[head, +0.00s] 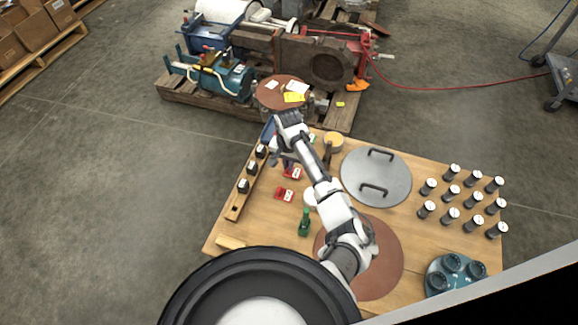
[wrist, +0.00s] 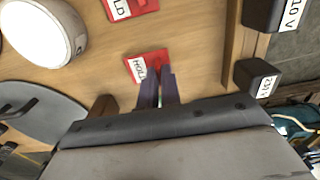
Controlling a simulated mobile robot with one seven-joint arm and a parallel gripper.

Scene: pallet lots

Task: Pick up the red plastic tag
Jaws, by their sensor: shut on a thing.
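A red tag (wrist: 147,65) with a white label, partly readable as HOLD, is at my fingertips in the wrist view. My gripper (wrist: 159,84) is shut on its near edge, and the fingers hide part of it. I cannot tell whether it is clear of the table. In the head view this red tag (head: 292,173) shows just below my gripper, whose fingers are hard to make out there. A second red tag (head: 284,194) lies flat on the wooden table (head: 262,222), and it also shows at the top of the wrist view (wrist: 130,8).
Black labelled blocks (head: 243,186) stand along a wooden strip at left. A green bottle (head: 304,226), a round grey plate (head: 376,177) with handles and several dark canisters (head: 450,216) occupy the table. A loaded pallet (head: 205,96) stands beyond it.

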